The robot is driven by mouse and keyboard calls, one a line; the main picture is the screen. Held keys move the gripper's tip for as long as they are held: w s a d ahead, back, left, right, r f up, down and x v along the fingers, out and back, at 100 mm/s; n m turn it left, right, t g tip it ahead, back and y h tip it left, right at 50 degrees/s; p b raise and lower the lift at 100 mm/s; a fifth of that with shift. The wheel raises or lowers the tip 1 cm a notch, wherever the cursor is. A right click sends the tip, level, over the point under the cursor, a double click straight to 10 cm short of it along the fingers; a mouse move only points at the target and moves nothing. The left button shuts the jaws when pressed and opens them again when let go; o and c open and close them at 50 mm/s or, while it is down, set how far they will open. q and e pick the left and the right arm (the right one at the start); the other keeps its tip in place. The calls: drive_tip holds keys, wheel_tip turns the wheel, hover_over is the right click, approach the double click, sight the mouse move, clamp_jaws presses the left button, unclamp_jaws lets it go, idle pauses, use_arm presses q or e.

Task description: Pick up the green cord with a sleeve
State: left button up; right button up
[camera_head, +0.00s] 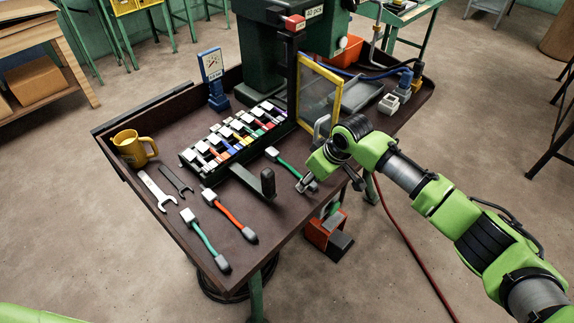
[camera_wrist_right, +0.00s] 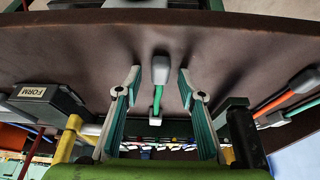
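A green cord (camera_head: 288,164) lies on the dark bench top in the head view, with a pale connector at its far end. My right gripper (camera_head: 306,186) is over its near end and partly hides it. In the right wrist view, the grey sleeve (camera_wrist_right: 160,69) of this green cord lies between the two spread fingers of my right gripper (camera_wrist_right: 157,84). There are gaps on both sides, so the gripper is open and holds nothing. A second green cord (camera_head: 205,239) with a dark sleeve lies at the near left. My left gripper is not in view.
An orange cord (camera_head: 229,215) and wrenches (camera_head: 158,190) lie left of a black-handled lever (camera_head: 267,182). A rack (camera_head: 188,160) of several coloured cords, a yellow mug (camera_head: 135,150) and a yellow-framed guard (camera_head: 320,92) are behind. The bench's front edge is close to the right gripper.

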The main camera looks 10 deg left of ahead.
clamp_jaws()
drive_tip(key=shift+r, duration=0.15)
